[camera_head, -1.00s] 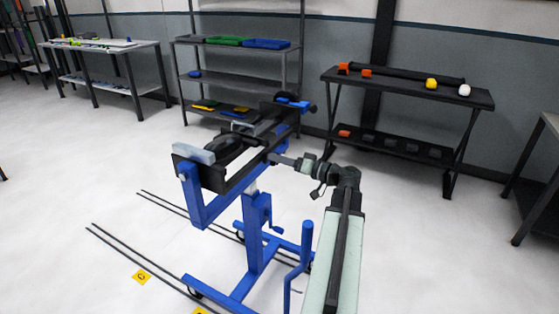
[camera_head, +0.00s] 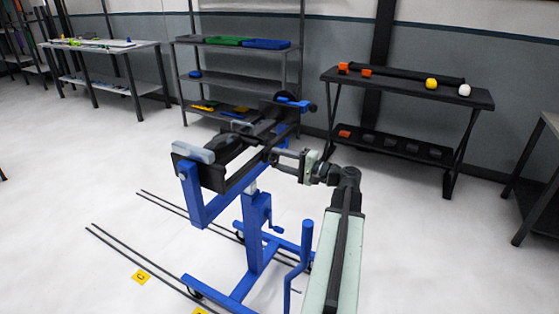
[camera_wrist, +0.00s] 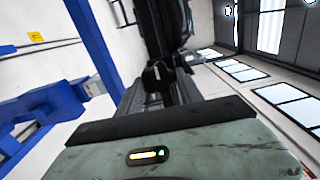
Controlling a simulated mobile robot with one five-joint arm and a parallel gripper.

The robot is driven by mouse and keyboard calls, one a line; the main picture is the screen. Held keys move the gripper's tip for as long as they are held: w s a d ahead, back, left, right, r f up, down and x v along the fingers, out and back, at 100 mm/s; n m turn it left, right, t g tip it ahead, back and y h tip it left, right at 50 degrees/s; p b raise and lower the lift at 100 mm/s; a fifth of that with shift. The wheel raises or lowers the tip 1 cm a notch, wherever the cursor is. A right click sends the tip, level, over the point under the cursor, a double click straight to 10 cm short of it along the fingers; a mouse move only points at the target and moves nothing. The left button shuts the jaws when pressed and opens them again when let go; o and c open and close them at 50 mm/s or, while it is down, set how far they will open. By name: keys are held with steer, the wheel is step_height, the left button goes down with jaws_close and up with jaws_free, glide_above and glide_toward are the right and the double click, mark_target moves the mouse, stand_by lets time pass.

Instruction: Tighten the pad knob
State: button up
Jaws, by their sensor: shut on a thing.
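The blue stand (camera_head: 259,235) holds a black clamp frame with a pale grey pad (camera_head: 193,152) at its near left end. My gripper (camera_head: 273,158) reaches in from the right to the side of this frame. Its jaws are shut on the pad knob, a small dark part that they mostly hide in the head view. In the wrist view the dark knob (camera_wrist: 158,72) shows between the ends of my fingers (camera_wrist: 155,92), with a black part of the stand behind it. The knob's threads and any gap behind it cannot be made out.
A crank handle and blue upright post (camera_head: 306,240) stand below my arm. A shelf rack (camera_head: 240,78) with trays is behind the stand, and a dark table (camera_head: 405,88) with coloured items is at the back right. Floor rails (camera_head: 140,262) run at left; white floor around is clear.

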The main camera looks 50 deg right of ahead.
steer(key=m, duration=0.4)
steer(key=shift+f+m, duration=0.2)
steer(key=shift+m, duration=0.1)
steer(key=m, duration=0.4)
steer(key=shift+s+a+f+m, duration=0.1)
steer(key=shift+m, duration=0.2)
steer(key=m, duration=0.4)
steer(key=shift+a+m+b, duration=0.1)
steer(key=shift+m+b, duration=0.2)
steer(key=shift+m, duration=1.9)
steer(key=shift+a, duration=0.1)
steer(key=o, duration=1.3)
steer(key=shift+o, duration=0.2)
steer(key=shift+s, duration=0.1)
steer(key=v, duration=0.7)
steer(key=shift+s, duration=0.35)
